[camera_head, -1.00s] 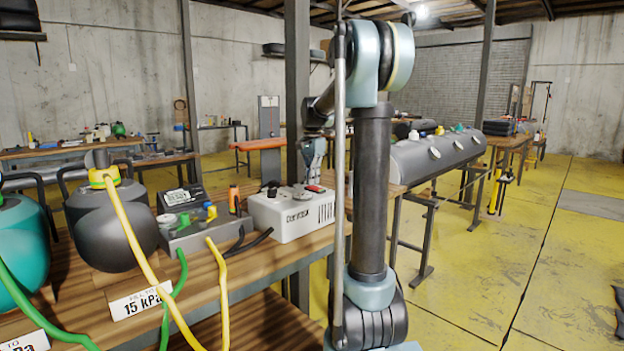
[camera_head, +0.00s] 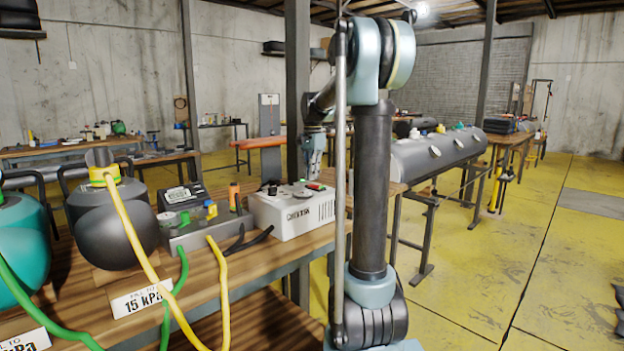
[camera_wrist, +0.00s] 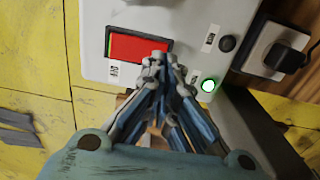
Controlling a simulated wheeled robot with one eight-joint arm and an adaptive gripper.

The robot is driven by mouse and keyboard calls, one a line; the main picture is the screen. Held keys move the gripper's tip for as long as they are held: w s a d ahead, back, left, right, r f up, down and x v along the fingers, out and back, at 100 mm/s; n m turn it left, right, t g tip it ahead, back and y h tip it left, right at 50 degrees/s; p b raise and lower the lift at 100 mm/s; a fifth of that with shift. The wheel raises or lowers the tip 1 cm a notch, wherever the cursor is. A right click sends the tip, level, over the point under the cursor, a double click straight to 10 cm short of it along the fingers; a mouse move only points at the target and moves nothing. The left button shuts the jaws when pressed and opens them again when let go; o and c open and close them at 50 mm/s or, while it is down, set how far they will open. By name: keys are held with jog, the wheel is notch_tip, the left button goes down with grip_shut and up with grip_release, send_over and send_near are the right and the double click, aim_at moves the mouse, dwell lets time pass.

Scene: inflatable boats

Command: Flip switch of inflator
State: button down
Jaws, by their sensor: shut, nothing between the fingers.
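The inflator is a white box (camera_head: 300,214) on the wooden bench in the head view. The wrist view shows its pale top panel (camera_wrist: 188,17) with a wide red switch (camera_wrist: 136,47) in a dark frame and a thin green strip at the switch's left end. A small round light (camera_wrist: 208,86) glows green on the panel. My gripper (camera_wrist: 157,60) is shut and empty, its fingertips at the lower right edge of the red switch. I cannot tell whether they touch it. In the head view my gripper (camera_head: 312,176) points down over the box's right part.
A grey gauge box (camera_head: 205,234) with coloured fittings stands left of the inflator. A dark rounded tank (camera_head: 108,235) and yellow and green hoses lie further left. A metal post (camera_head: 297,90) rises behind the inflator. The floor at right is open.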

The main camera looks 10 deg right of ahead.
dwell(0.3)
notch_tip(320, 180, up, 14)
jog(key=w+a, duration=0.1)
jog(key=w, duration=0.1)
jog(key=shift+a, duration=0.15)
jog(key=shift+s+f, duration=0.15)
dwell(0.3)
